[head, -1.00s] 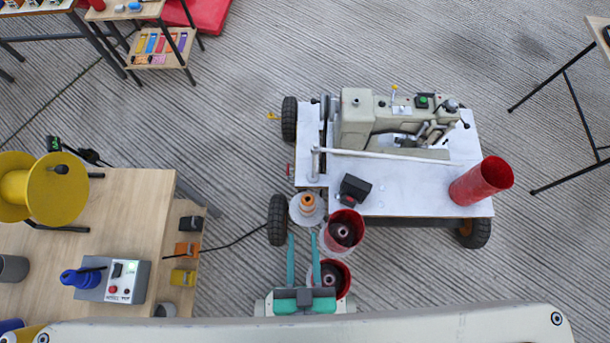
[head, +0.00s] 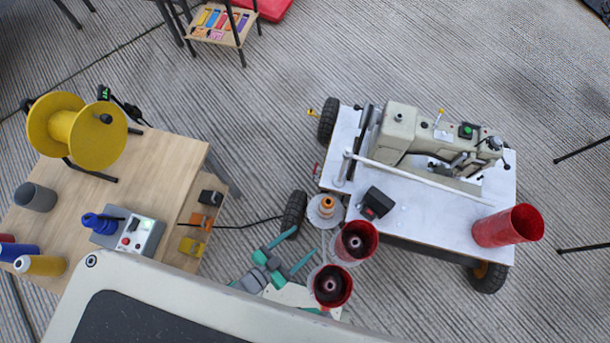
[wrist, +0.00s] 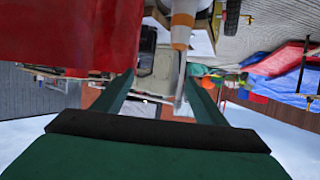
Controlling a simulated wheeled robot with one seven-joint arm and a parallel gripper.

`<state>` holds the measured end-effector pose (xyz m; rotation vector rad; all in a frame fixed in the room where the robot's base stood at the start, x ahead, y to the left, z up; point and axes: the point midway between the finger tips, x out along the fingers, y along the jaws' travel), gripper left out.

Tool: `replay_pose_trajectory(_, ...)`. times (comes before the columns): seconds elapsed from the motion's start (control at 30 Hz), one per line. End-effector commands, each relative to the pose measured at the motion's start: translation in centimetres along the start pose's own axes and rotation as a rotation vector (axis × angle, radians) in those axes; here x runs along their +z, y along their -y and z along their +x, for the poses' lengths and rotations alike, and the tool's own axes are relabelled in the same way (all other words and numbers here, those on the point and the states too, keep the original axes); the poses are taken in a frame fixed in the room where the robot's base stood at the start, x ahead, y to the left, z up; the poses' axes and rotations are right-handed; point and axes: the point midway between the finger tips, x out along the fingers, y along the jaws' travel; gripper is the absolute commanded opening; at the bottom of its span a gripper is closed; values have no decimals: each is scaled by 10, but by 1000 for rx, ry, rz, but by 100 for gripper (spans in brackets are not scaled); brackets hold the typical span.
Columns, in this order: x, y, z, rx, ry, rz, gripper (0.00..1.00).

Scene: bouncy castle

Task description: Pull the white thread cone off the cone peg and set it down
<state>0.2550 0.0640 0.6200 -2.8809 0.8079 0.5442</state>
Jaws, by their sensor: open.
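In the wrist view a white and orange cone (wrist: 182,28) shows at the top, beyond the right finger's tip. I cannot tell thread from peg under it. My gripper (head: 304,241) is open and empty, to the lower left of the cone and apart from it in the head view. Its two teal fingers also show in the wrist view (wrist: 158,74), with nothing held between them.
Two red cups, one (head: 366,233) and another (head: 346,294), stand close to the right of my gripper. A black box (head: 377,202) and a tall red cylinder (head: 508,227) sit on the cart (head: 420,228). A wooden table (head: 160,170) stands left.

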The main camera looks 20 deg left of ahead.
Motion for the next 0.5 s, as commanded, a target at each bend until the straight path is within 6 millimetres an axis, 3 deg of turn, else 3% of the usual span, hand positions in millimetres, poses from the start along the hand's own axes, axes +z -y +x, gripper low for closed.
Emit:
replay_pose_trajectory(0.2,34,37,49,114,17,49,66)
replay_pose_trajectory(0.5,53,68,109,204,21,83,66)
